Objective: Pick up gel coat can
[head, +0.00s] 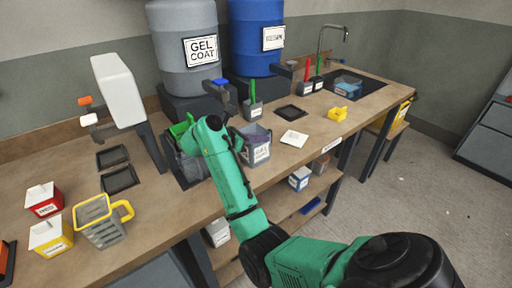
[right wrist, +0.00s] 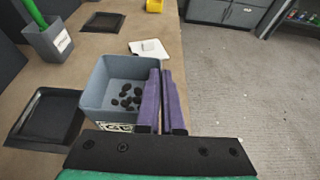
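A grey, square, open-topped can (head: 258,152) with a white label stands by the front edge of the bench in the head view. It also shows in the right wrist view (right wrist: 101,92), with black lumps inside; its label is mostly hidden, so I cannot read it fully. My right gripper (right wrist: 161,72) has its purple fingers nearly together at the can's right wall, which appears pinched between them. In the head view the fingers show only in part at the can's top. I cannot tell whether the can is off the bench. My left gripper is not in view.
A large grey drum labelled GEL COAT (head: 187,72) and a blue drum (head: 257,15) stand behind. A white card (head: 294,138), a dark tray (head: 290,113) and a yellow item (head: 337,114) lie to the right. A yellow-handled jug (head: 103,232) stands front left.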

